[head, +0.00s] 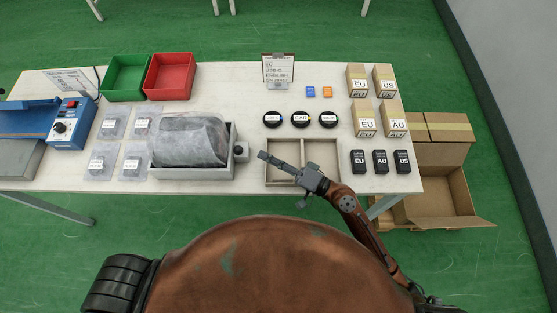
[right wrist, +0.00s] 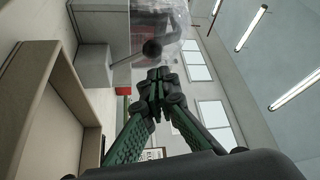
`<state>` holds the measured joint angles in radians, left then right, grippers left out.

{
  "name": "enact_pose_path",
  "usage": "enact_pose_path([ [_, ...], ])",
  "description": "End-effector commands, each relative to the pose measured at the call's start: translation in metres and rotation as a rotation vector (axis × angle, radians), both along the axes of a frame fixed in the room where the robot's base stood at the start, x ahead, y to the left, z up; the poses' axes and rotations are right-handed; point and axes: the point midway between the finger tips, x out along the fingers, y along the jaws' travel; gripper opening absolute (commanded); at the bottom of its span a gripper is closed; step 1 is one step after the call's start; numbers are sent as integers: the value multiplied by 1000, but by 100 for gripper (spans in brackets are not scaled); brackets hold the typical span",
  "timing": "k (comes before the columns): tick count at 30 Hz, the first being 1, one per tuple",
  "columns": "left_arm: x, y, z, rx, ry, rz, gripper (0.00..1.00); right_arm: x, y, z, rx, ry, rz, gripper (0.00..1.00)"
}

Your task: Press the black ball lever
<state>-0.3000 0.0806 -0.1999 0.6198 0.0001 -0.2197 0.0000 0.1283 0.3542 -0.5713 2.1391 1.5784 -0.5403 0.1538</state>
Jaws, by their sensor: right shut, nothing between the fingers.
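The black ball lever (head: 239,150) sticks out from the right side of a grey box (head: 233,170) that holds a clear-wrapped grey bundle (head: 190,140). In the right wrist view the black ball (right wrist: 152,48) shows just beyond the fingertips, on a short grey arm. My right gripper (head: 263,156) is shut and empty. It points left at the ball, with a small gap in the head view; the exact depth between them is hard to tell. My left gripper is not in view.
A divided wooden tray (head: 325,175) lies beneath my right gripper. Small black boxes (head: 380,161) stand to its right, and round containers (head: 300,119) stand behind it. Bagged items (head: 131,160), a red bin (head: 170,76) and a green bin (head: 125,77) are on the left half.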

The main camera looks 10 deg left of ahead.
Motion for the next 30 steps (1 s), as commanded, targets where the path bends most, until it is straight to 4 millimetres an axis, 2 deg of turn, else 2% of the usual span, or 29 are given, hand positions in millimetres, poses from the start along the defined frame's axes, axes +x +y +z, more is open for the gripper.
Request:
enact_pose_path([
  [3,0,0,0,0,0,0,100,-5,-23,-3,0,-1,-5,0],
  [10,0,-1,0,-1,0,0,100,-11,-45,-6,3,-3,-6,0],
  [30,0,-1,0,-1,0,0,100,-11,-49,-6,4,-4,-7,0],
])
